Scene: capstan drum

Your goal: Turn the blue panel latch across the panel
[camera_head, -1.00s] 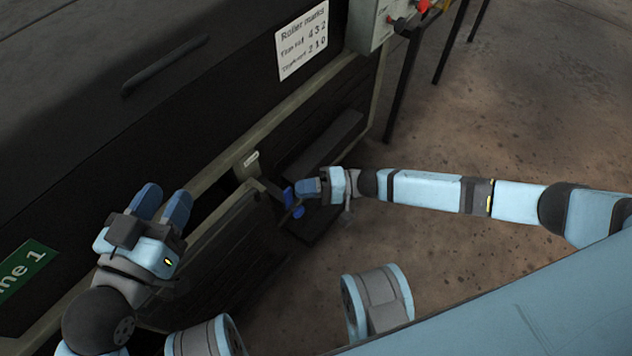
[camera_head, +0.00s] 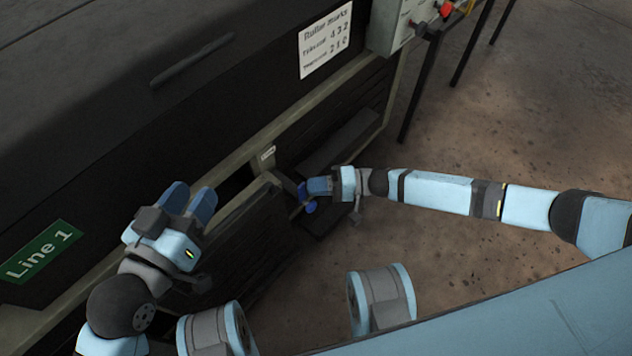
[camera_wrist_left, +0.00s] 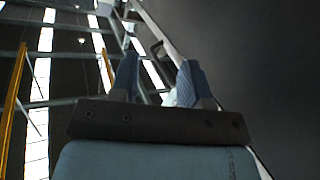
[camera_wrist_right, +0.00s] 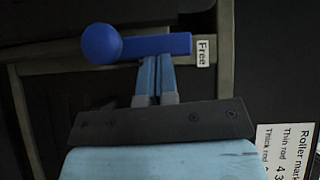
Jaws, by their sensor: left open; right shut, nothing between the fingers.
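The blue panel latch, a bar with a round knob, shows best in the right wrist view (camera_wrist_right: 150,46), lying sideways across the picture with its knob at left. In the head view it is small and partly hidden (camera_head: 311,207), by the dark panel (camera_head: 235,245). My right gripper (camera_head: 310,186) is shut and empty; its fingertips (camera_wrist_right: 157,62) are at the bar's lower edge in the right wrist view, apparently touching it. My left gripper (camera_head: 188,196) is open and empty in front of the machine, away from the latch; its fingers also show in the left wrist view (camera_wrist_left: 158,80).
A "Free" label (camera_wrist_right: 203,52) is by the bar's right end. The dark machine (camera_head: 110,130) carries a green "Line 1" sign (camera_head: 42,252) and a white roller marks sheet (camera_head: 326,40). A control box (camera_head: 400,25) stands at upper right. Brown floor (camera_head: 500,120) is open at right.

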